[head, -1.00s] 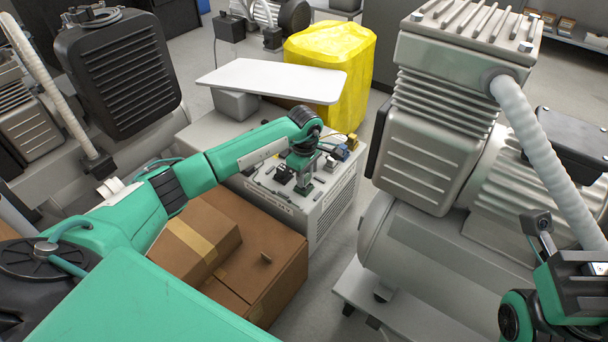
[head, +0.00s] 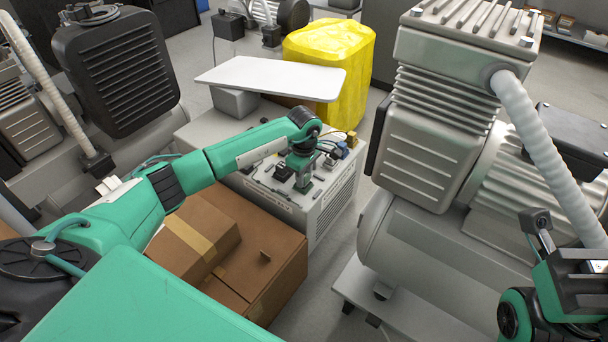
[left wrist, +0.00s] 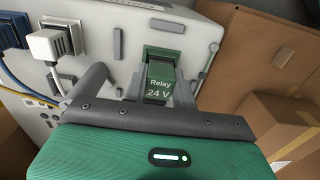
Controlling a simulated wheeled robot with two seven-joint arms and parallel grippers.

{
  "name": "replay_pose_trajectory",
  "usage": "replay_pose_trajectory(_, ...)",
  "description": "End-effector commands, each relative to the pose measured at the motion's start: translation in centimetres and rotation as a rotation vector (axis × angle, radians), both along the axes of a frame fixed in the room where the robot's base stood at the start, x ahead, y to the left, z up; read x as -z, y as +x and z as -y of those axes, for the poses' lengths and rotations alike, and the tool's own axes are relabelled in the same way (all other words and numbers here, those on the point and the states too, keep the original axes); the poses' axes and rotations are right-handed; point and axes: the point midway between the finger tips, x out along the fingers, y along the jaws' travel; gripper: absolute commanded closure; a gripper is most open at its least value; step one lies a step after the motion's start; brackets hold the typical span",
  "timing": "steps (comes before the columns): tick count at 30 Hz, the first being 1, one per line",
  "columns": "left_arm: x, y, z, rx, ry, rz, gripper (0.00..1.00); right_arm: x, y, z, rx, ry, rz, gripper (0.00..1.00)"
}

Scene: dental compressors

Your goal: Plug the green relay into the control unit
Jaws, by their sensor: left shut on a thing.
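The green relay (left wrist: 160,82), marked "Relay 24 V", is between the fingers of my left gripper (left wrist: 155,95) in the left wrist view. The gripper is shut on it. Just beyond the relay is a green-framed socket (left wrist: 163,53) on the pale top of the control unit (left wrist: 118,75). The relay's far end overlaps this socket in the picture; I cannot tell whether it is seated. In the head view my left gripper (head: 303,178) points down at the control unit (head: 325,208). My right gripper (head: 540,225) is at the right edge, away from the unit; its jaws are unclear.
White and blue plugs (left wrist: 45,45) with cables stand on the unit's top beside the socket. Cardboard boxes (head: 265,262) lie in front of the unit. A large grey compressor (head: 430,150) stands to the right.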

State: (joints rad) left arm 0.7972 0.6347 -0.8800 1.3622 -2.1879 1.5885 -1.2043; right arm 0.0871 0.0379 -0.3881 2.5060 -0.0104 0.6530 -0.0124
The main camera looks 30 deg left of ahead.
Motion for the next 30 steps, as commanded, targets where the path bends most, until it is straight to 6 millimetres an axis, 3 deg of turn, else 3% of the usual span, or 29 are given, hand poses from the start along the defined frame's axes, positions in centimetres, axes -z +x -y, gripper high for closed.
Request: replay_pose_trajectory(30,1.05,-0.04,0.01,0.0,0.0,-0.001,0.95,0.55,0.01,-0.02,0.0,0.0,0.0,1.0)
